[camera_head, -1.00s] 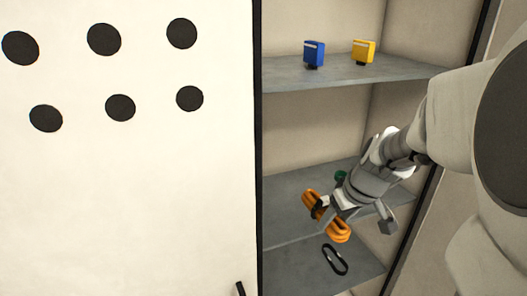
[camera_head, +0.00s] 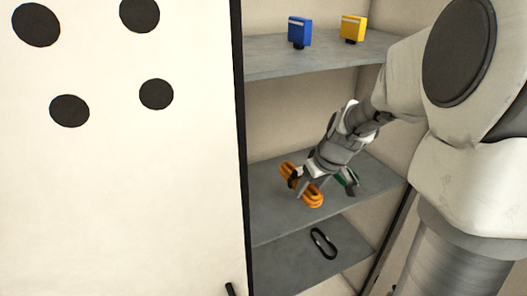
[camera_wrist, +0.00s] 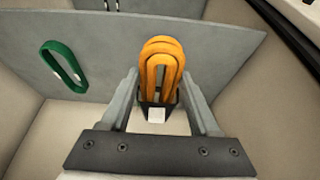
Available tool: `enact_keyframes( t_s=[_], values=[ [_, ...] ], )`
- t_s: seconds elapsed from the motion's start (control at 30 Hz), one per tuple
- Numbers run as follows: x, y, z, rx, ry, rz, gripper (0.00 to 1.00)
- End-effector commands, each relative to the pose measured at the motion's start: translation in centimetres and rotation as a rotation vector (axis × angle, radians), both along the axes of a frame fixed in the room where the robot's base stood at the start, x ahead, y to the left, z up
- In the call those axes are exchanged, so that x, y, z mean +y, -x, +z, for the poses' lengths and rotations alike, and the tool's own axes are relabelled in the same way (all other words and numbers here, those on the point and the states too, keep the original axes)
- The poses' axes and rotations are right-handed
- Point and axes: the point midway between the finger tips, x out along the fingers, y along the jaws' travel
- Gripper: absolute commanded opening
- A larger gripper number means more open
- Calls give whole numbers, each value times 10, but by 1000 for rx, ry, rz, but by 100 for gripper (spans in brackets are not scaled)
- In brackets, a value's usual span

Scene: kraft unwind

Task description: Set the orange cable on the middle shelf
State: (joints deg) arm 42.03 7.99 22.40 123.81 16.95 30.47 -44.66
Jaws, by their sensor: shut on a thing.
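The orange cable (camera_head: 312,196) is a coiled bundle with a black band. In the head view it lies across the picture of the middle shelf (camera_head: 265,215), inside its front edge; I cannot tell if it touches the surface. My gripper (camera_wrist: 160,78) is shut on the cable's black banded part, with one finger on each side. In the wrist view the orange loops (camera_wrist: 162,55) stick out beyond the fingertips. The fingers and wrist hide part of the cable and shelf in the head view.
A green carabiner (camera_wrist: 65,66) lies on the middle shelf, partly hidden behind my gripper in the head view. A black carabiner (camera_head: 323,243) lies on the lower shelf (camera_head: 285,272). Blue (camera_head: 299,32) and yellow (camera_head: 352,28) boxes stand on the upper shelf (camera_head: 270,62). A white perforated panel (camera_head: 120,190) is at left.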

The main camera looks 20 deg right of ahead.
Motion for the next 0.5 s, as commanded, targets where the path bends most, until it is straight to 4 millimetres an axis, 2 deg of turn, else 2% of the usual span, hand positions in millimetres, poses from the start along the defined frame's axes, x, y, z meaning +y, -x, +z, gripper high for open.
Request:
enact_keyframes(
  t_s=[0.3,0.5],
  values=[
    [-8,-50,-30,0,-2,2,6],
    [-12,-70,-42,-2,0,1,6]
  ],
)
